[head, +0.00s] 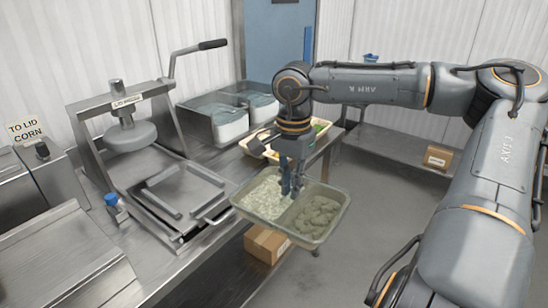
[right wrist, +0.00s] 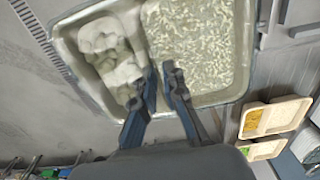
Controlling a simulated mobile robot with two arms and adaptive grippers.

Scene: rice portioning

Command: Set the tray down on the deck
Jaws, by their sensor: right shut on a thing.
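A grey-green two-compartment tray (head: 272,229) hangs from my right gripper (head: 291,190), roughly level, beside the steel bench's front edge. One compartment holds white rice-like grains (head: 262,196), the other a lumpy grey-green food (head: 318,214). In the right wrist view, the right gripper (right wrist: 162,73) is shut on the tray's middle divider. The lid press (head: 124,135) stands on the bench to the left, with a flat steel deck (head: 180,190) at its base; the tray is apart from it. My left gripper is not in view.
Steel bins (head: 214,112) stand behind the press. A tan tray with yellow and green food (head: 318,126) lies behind my right gripper.

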